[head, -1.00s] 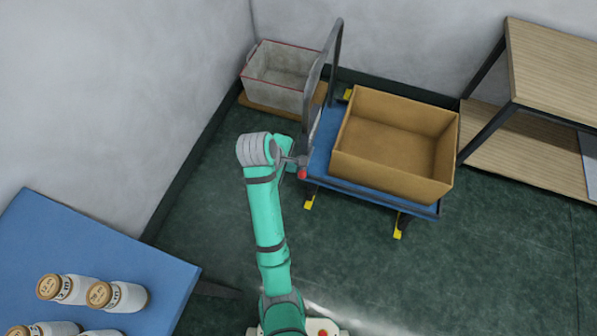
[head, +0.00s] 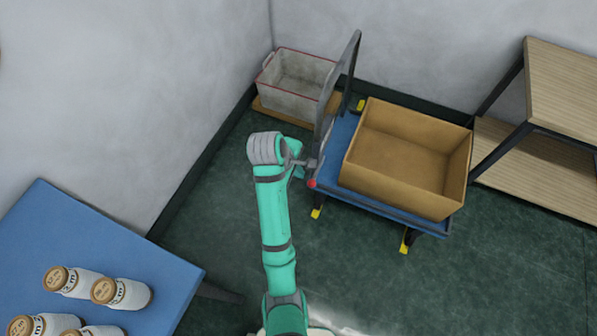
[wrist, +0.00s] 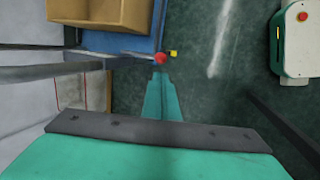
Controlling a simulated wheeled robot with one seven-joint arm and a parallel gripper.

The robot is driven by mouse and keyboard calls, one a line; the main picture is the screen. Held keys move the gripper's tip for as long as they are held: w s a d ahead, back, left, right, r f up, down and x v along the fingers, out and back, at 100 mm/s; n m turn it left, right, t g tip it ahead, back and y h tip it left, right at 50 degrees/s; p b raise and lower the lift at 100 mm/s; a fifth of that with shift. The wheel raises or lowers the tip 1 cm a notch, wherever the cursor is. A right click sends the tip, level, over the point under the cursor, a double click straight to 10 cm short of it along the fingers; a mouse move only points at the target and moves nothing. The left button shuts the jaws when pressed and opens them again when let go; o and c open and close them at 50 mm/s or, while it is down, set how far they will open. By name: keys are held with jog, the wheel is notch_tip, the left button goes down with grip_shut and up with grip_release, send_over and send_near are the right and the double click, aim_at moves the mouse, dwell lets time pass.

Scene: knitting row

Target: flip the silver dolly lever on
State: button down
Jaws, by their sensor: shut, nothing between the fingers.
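The dolly (head: 424,226) has a blue deck and a dark upright handle frame (head: 338,85). The silver lever (wrist: 132,62) sits at the near left corner of the deck, by the handle's foot, and ends in a red knob (head: 312,184). The knob also shows in the wrist view (wrist: 159,58). My gripper (head: 299,172) is shut and empty, just left of the lever in the head view. In the wrist view its teal fingers (wrist: 160,78) point up at the knob, with their tips very near it. I cannot tell whether they touch.
A cardboard box (head: 408,165) rides on the dolly. A grey crate (head: 292,88) stands behind the handle by the wall. A wooden shelf (head: 562,85) is at right, and a blue table (head: 95,245) with several jars is at left. The floor in front is clear.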

aim_at(310, 183)
jog(key=x, duration=1.3)
jog(key=shift+s, duration=0.15)
